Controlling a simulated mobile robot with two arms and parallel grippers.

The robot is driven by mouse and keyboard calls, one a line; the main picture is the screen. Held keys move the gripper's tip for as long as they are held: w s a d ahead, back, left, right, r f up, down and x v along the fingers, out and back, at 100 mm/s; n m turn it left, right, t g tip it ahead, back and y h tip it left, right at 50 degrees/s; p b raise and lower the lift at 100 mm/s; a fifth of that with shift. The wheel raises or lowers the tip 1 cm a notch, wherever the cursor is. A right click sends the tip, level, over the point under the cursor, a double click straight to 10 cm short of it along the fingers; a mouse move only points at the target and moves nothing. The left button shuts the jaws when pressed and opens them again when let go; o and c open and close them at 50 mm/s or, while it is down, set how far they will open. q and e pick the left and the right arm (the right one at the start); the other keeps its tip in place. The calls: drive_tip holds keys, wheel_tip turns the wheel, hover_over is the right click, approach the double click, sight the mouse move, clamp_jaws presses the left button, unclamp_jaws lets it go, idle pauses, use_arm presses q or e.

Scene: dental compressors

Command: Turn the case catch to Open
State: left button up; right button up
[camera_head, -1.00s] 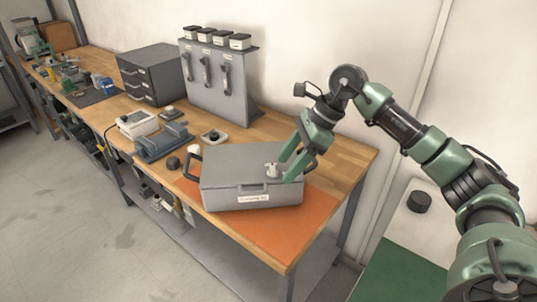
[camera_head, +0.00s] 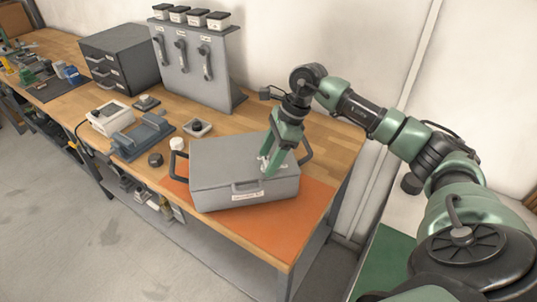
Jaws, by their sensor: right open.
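A closed grey case (camera_head: 225,165) lies on an orange mat (camera_head: 290,222) at the near right end of the wooden bench. It has black side handles, a front grip and a white label on its front. The catch (camera_head: 263,160) is a small pale knob on the lid's right part, now partly hidden by my gripper. My right gripper (camera_head: 267,166) points down with its green fingers at the catch, open. I cannot tell whether the fingers touch the catch, or read its setting. My left gripper is out of view.
Behind the case stand a grey panel (camera_head: 192,75) with several handles and boxes on top, and a dark drawer cabinet (camera_head: 120,58). Left of the case are a blue-grey cradle (camera_head: 142,137), a white device (camera_head: 110,117) and a black knob (camera_head: 155,159). The mat's front is clear.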

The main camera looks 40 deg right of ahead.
drive_tip(key=shift+s+f, duration=0.1)
clamp_jaws()
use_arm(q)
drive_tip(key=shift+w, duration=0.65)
